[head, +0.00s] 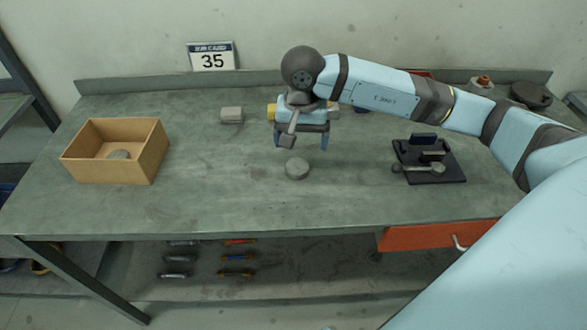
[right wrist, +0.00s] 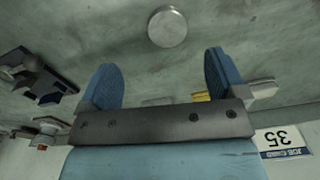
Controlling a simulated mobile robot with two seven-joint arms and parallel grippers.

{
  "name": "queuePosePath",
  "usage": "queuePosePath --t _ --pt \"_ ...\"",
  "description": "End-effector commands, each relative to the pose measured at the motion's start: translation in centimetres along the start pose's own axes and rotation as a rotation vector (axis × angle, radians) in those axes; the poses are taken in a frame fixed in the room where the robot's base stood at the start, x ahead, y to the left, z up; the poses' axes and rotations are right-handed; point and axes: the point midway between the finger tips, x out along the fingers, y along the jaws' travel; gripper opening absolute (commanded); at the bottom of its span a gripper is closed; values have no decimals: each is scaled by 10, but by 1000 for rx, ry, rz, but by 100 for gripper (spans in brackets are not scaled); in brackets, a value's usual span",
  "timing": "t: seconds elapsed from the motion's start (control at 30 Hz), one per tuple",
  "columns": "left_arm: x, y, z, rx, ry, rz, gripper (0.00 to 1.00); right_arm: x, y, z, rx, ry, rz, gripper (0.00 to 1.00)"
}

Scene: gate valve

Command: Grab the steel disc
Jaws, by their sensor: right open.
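The steel disc (head: 297,168) is a short grey round piece lying flat on the green workbench (head: 220,205), near the middle. In the right wrist view the disc (right wrist: 167,27) shows at the top, beyond the fingertips and apart from them. My right gripper (head: 302,145) is open and empty, with its blue fingers pointing down behind the disc in the head view. In the right wrist view the right gripper (right wrist: 165,80) shows its two fingers spread wide. My left gripper is not in view.
A grey block (head: 232,115) lies behind. A black fixture (head: 428,160) stands at the right. The bench around the disc is clear.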

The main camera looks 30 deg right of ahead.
Motion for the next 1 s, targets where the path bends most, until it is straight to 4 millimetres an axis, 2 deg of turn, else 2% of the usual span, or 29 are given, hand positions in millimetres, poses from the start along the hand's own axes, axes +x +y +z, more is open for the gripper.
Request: queuePosePath --t 0.03,0.13,0.43,0.7,1.0 --pt "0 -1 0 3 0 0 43 12 0 0 1 -3 2 90" --pt "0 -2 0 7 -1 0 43 28 0 0 2 -3 1 90" --pt "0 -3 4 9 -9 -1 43 52 -4 -1 1 -5 -1 90" --pt "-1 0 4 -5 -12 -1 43 89 -8 -6 2 -3 -2 90" --pt "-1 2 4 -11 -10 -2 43 94 -8 -7 0 -2 -3 90"
